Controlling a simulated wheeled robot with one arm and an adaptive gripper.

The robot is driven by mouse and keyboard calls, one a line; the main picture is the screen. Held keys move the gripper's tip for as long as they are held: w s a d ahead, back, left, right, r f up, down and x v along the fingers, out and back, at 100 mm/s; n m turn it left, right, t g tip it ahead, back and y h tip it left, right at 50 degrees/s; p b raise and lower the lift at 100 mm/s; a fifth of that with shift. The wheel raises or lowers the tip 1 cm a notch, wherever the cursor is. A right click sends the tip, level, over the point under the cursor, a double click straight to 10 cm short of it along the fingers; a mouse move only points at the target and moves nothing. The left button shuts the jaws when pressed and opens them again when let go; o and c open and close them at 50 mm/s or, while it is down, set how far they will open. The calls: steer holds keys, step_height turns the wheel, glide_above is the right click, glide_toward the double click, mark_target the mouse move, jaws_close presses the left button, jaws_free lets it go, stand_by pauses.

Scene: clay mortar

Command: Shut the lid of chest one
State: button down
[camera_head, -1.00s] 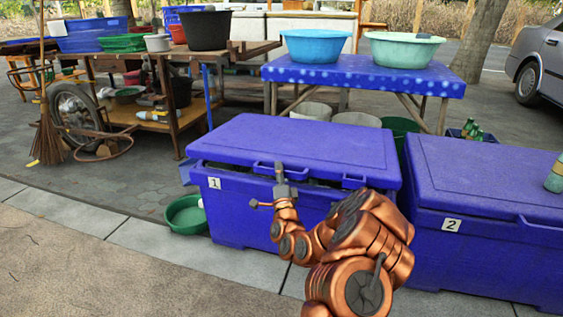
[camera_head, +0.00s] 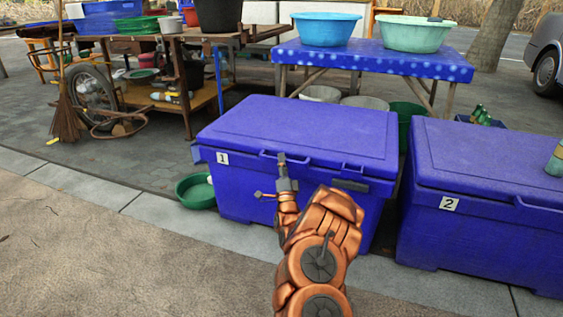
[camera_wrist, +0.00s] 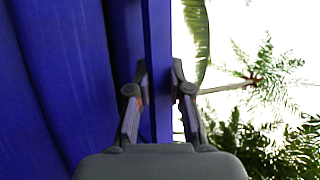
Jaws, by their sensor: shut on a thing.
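Chest one (camera_head: 240,192) is a blue box with a white "1" label at its front left. Its blue lid (camera_head: 310,130) lies low over the body, and I see no clear open gap along the visible front rim. My arm hides part of the front. My gripper (camera_head: 282,158) is at the front edge of the lid, by the lid's handle. In the wrist view, the fingers of my gripper (camera_wrist: 159,78) stand on both sides of a narrow blue strip of the lid (camera_wrist: 158,40) and are shut on it.
Chest two (camera_head: 480,235) stands close at the right, its lid down, with a bottle (camera_head: 557,160) on top. A green basin (camera_head: 196,192) is on the ground left of chest one. A blue-covered table (camera_head: 375,62) stands behind. The pavement in front is clear.

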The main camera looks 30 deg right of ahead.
steer(key=shift+w+a+f+y, duration=0.1)
steer(key=shift+a+f+y, duration=0.1)
steer(key=shift+f, duration=0.3)
steer(key=shift+a+f+y, duration=0.1)
steer(key=shift+a+f, duration=0.05)
steer(key=shift+f, duration=0.3)
steer(key=c, duration=1.3)
jaws_free()
steer(key=shift+w+f, duration=0.1)
steer(key=shift+o, duration=1.2)
steer(key=shift+d, duration=0.15)
steer(key=shift+d+r, duration=0.1)
steer(key=shift+r, duration=0.25)
steer(key=shift+r, duration=0.15)
steer(key=v, duration=1.2)
steer(key=shift+r, duration=0.1)
